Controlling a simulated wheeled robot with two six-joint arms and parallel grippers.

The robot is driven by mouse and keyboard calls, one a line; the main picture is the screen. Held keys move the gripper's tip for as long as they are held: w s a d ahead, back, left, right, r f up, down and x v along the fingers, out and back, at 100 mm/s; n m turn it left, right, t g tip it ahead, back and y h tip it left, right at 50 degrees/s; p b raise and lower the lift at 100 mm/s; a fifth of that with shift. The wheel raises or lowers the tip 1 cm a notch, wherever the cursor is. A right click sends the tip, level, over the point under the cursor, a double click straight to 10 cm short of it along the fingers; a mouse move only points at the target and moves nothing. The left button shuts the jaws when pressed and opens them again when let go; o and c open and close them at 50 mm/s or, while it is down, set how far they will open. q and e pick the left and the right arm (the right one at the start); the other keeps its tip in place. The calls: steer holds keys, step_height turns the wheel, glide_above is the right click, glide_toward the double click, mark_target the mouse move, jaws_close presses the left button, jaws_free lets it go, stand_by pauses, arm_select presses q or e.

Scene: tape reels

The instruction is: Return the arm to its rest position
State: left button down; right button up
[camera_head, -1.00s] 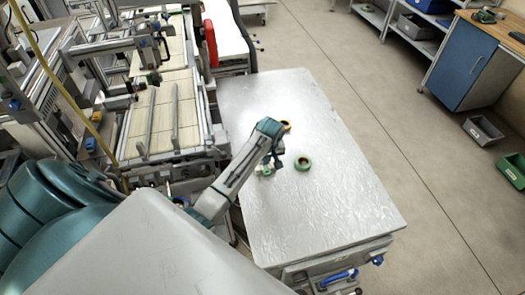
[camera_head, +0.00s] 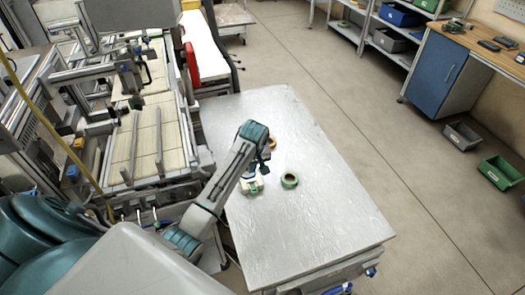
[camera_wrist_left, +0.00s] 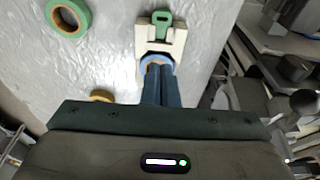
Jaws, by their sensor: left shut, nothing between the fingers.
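My left gripper (camera_head: 264,168) hangs above the table (camera_head: 325,215), its fingers together and empty. In the left wrist view the shut fingers (camera_wrist_left: 158,85) point at a light blue tape reel (camera_wrist_left: 157,59) and partly cover it. The blue reel is at the lower end of a cream holder (camera_wrist_left: 173,40) with a green part (camera_wrist_left: 161,20); the holder also shows in the head view (camera_head: 252,187). A green reel (camera_head: 289,181) lies flat to the right of the holder. An orange-yellow reel (camera_head: 272,143) lies farther back, partly hidden by the gripper. My right gripper is out of view.
Conveyor-like machinery (camera_head: 148,140) with metal frames stands along the table's left side. The table's right and front parts are bare. A blue cabinet (camera_head: 442,72) and grey and green bins (camera_head: 503,172) stand apart across the floor.

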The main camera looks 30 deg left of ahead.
arm_select(q)
steer(key=s+d+r+m+t, duration=0.1)
steer(key=s+d+m, duration=0.25)
steer(key=s, duration=0.75)
steer(key=s+d+r+m+t, duration=0.1)
steer(key=s+d+r+m, duration=0.2)
steer(key=s, duration=0.7)
steer(key=s+d+m, duration=0.3)
steer(key=s+m, duration=0.1)
steer(key=s, duration=0.7)
steer(key=a+f+g+b, duration=0.15)
steer(key=f+b, duration=0.25)
steer(key=f, duration=1.6)
steer(key=a+f+t+b, duration=0.15)
steer(key=f+b, duration=0.25)
steer(key=f, duration=1.5)
steer(key=s+f+g+b, duration=0.1)
steer(key=s+f+b, duration=0.2)
steer(key=s+f, duration=0.6)
steer(key=s+a+f+g+b, duration=0.1)
steer(key=s+f+b, duration=0.2)
steer(key=s+f, duration=0.6)
step_height(320, 180, down, 7)
steer(key=shift+s+a+f+h, duration=0.2)
steer(key=shift+s+a+h, duration=0.05)
steer(key=shift+s+h, duration=0.15)
